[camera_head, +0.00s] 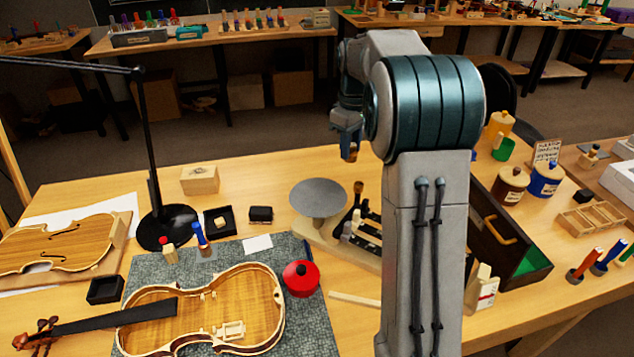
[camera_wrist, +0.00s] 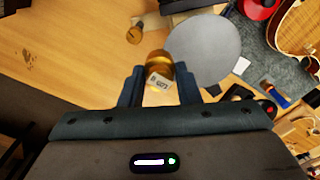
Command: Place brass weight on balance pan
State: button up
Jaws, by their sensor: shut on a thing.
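The brass weight (camera_wrist: 159,66), with a small white label, is between the two fingers of my gripper (camera_wrist: 160,88) in the wrist view. In the head view the brass weight (camera_head: 350,154) hangs below my gripper (camera_head: 348,138), up and right of the balance pan. The balance pan (camera_head: 318,196) is a bare grey disc on a wooden base. In the wrist view the pan (camera_wrist: 208,45) lies below and beyond the weight, whose side overlaps the pan's edge in the picture. The weight is held above the bench, apart from the pan. My arm hides part of the bench.
A brass-topped piece (camera_head: 357,188) stands right of the pan, beside a dark rack (camera_head: 364,228). An open violin body (camera_head: 215,308) and a red round pot (camera_head: 301,279) lie in front. A black lamp (camera_head: 165,227) stands left. Bench behind the pan is clear.

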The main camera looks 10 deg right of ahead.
jog(key=a+f, duration=0.1)
jog(key=a, duration=0.1)
jog(key=a+f, duration=0.2)
jog(key=a, duration=0.1)
jog(key=s+a+f, duration=0.1)
jog(key=a+f, duration=0.1)
jog(key=a, duration=0.1)
jog(key=shift+s+a+p, duration=0.1)
jog(key=shift+a+p, duration=0.1)
jog(key=shift+p, duration=0.1)
jog(key=shift+f, duration=2)
jog(key=shift+f, duration=0.15)
jog(key=o, duration=1)
